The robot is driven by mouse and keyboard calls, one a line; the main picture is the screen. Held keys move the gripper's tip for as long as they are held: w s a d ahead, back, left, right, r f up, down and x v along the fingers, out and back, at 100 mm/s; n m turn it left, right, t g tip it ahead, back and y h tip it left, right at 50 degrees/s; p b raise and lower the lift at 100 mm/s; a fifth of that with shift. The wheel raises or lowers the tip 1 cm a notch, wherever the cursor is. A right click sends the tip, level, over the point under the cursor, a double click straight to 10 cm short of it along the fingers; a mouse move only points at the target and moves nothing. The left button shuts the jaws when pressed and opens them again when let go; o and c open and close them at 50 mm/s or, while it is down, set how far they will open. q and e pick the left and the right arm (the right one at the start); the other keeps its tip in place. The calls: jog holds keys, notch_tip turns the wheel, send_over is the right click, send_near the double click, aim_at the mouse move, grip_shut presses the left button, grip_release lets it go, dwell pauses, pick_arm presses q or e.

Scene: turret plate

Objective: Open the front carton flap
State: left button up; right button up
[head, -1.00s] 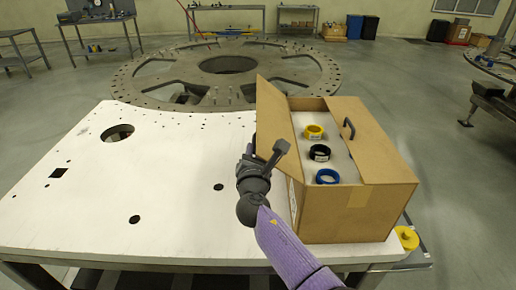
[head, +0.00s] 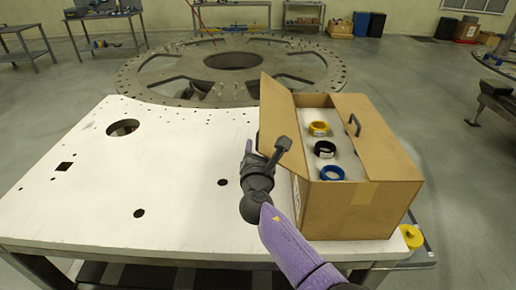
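A brown cardboard carton (head: 345,212) stands on the right part of the white plate. Its left flap (head: 278,115) is raised and leans outward; its right flap (head: 378,148) lies tilted on the right side of the top. Which one is the front flap I cannot tell. My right gripper (head: 266,146) is at the carton's left side, by the lower front part of the left flap. Its fingers look apart, one in front of the flap, with nothing clearly held. Touch with the cardboard is unclear. My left gripper is out of view.
A yellow ring (head: 318,128), a black ring (head: 324,150) and a blue ring (head: 332,173) sit in the carton. A yellow round piece (head: 411,237) is by the plate's right corner. The white plate (head: 130,190) is clear to the left.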

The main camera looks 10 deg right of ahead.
jog(key=p+v, duration=0.1)
jog(key=v, duration=0.9)
jog(key=shift+p, duration=0.4)
jog(key=shift+w, duration=0.1)
